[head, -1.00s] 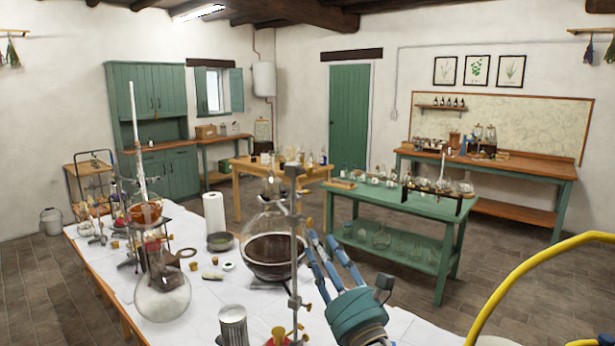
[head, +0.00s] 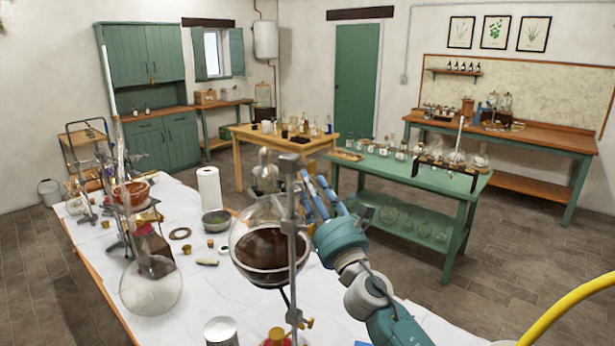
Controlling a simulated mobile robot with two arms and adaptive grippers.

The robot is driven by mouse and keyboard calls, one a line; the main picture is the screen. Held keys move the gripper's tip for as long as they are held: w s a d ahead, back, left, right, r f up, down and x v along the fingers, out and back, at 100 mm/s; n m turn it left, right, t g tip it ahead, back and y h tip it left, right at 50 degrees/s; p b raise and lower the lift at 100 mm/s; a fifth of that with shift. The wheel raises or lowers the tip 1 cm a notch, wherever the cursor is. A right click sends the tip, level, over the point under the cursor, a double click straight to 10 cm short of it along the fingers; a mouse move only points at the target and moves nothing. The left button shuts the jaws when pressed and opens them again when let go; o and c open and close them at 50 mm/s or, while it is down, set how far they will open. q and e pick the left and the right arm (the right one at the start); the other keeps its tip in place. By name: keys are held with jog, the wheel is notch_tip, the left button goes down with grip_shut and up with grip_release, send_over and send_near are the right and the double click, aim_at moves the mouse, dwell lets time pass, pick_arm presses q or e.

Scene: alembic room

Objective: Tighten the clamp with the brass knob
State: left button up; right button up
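A metal stand rod (head: 292,195) rises in front of a large round flask (head: 245,240) of dark liquid. Lower on the rod is a fitting with a small brass knob (head: 308,323). I cannot tell whether this is the task's clamp. My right gripper (head: 325,184) is just right of the rod's upper part, its blue fingers spread and pointing up. Nothing shows between them. Whether a finger touches the rod or flask is unclear. My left gripper is not in view.
The white-covered bench (head: 225,285) also bears a clear round flask (head: 150,288), a metal cup (head: 220,331), a paper roll (head: 209,188) and a grey bowl (head: 216,220). A green table (head: 400,174) with glassware stands behind my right arm. Open floor lies right of the bench.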

jog(key=x, duration=0.3)
jog(key=shift+f, duration=0.2)
jog(key=shift+w, duration=0.1)
jog(key=shift+r, duration=0.1)
jog(key=shift+c, duration=0.8)
grip_shut()
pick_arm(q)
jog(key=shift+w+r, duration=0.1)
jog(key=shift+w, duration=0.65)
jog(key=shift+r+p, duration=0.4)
pick_arm(e)
jog(key=shift+d+r, duration=0.1)
jog(key=shift+r, duration=0.1)
